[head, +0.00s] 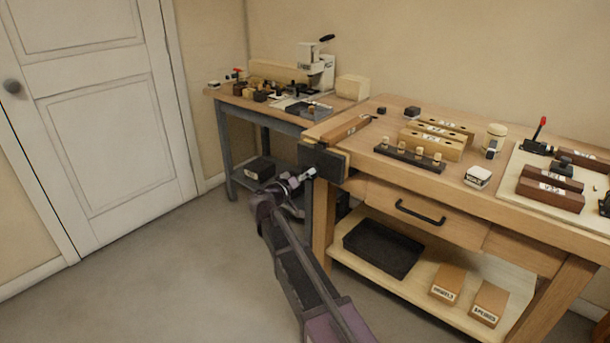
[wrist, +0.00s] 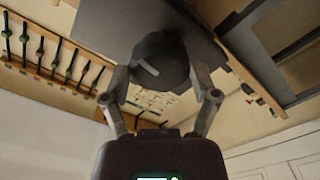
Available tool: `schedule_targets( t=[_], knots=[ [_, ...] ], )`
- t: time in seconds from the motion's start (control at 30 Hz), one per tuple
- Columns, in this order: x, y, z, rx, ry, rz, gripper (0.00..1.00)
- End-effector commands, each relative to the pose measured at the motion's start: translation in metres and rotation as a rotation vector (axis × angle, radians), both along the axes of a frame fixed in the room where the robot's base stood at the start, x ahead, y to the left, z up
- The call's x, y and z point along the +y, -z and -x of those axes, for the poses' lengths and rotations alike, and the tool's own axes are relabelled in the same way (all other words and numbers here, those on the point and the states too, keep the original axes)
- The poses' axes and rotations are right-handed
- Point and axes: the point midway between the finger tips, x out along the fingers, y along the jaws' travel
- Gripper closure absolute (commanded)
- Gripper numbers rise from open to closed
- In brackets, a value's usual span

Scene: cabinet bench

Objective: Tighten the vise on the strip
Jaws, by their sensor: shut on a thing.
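The vise (head: 322,163) is on the left front corner of the main bench, its dark jaw plate facing out over the floor. A reddish-brown strip (head: 346,128) lies at the bench's left end, just behind the vise; whether the jaws touch it is not clear. My gripper (head: 301,180) reaches the front of the vise from below left. In the wrist view my gripper (wrist: 164,97) has a finger on each side of a dark round vise knob (wrist: 160,62) with a pale mark, and is shut on it. The strip cannot be made out in the wrist view.
A drawer handle (head: 420,212) sticks out at the front. A second bench (head: 262,116) stands behind left. The floor (head: 170,265) at left is clear.

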Motion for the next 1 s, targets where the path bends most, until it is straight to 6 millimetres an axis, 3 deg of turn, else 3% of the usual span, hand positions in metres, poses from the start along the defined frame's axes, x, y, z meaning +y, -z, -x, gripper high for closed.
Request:
schedule_targets(
  t=[0.5,1.0],
  knots=[
    [-0.0014,-0.0003,-0.0020,-0.164,0.001,-0.209,0.65],
    [-0.0015,-0.0005,-0.0026,-0.194,0.001,-0.246,0.65]
  ],
)
